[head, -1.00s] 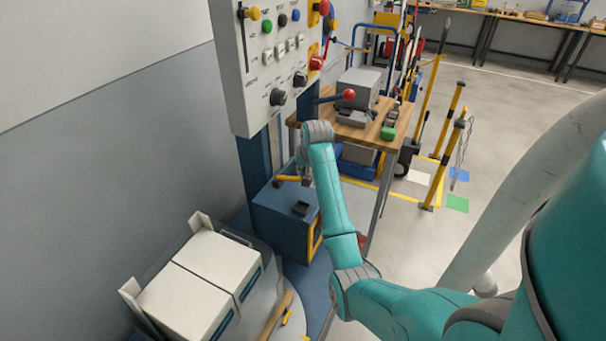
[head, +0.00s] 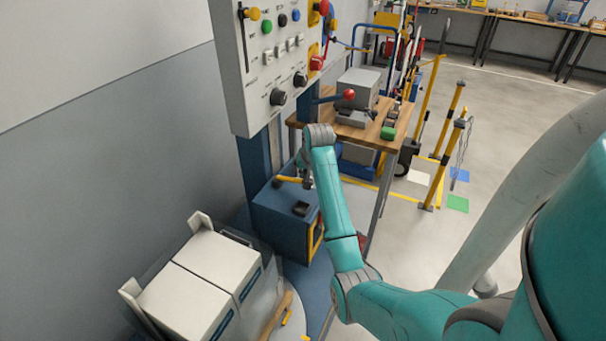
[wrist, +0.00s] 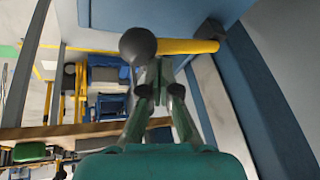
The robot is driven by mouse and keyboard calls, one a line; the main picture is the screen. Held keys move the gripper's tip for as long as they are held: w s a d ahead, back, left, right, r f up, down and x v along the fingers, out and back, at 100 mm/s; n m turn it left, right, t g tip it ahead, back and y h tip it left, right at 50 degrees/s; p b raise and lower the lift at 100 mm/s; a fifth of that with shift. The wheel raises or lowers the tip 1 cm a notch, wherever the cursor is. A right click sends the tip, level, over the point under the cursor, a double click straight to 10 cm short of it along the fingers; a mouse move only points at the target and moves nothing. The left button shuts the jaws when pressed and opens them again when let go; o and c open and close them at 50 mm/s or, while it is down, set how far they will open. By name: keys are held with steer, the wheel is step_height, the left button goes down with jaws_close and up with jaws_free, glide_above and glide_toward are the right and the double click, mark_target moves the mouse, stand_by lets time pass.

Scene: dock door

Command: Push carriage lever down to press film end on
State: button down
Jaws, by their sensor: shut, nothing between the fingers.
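The carriage lever is a yellow bar (head: 289,179) on the blue carriage box (head: 280,222), beside the control column in the head view. In the wrist view the yellow bar (wrist: 190,46) runs across the top of the picture, with a dark round knob (wrist: 138,46) at its left end. My gripper (head: 307,182) is at the lever's right end. In the wrist view my gripper's fingers (wrist: 156,72) are shut and empty, just below the bar near the knob; contact cannot be told. Clear film (head: 268,287) shows faintly around the white boxes (head: 188,298).
A control panel (head: 275,60) with buttons and knobs hangs above the carriage. A wooden table (head: 396,127) with a grey machine stands behind my arm. Yellow posts (head: 440,165) stand to the right, with open floor beyond.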

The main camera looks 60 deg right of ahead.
mark_target(295, 179)
steer(key=shift+s+f, duration=0.3)
steer(key=shift+f, duration=0.35)
stand_by(0.8)
stand_by(0.5)
steer(key=shift+w+r, duration=0.35)
steer(key=shift+r, duration=0.4)
steer(key=shift+w+r, duration=0.3)
steer(key=shift+r, duration=0.45)
steer(key=shift+w+r, duration=0.35)
steer(key=shift+r, duration=0.4)
steer(key=shift+r, duration=0.15)
steer(key=r, duration=0.1)
steer(key=w+r, duration=0.1)
steer(key=r, duration=0.1)
steer(key=w+r, duration=0.1)
steer(key=shift+a+r, duration=0.15)
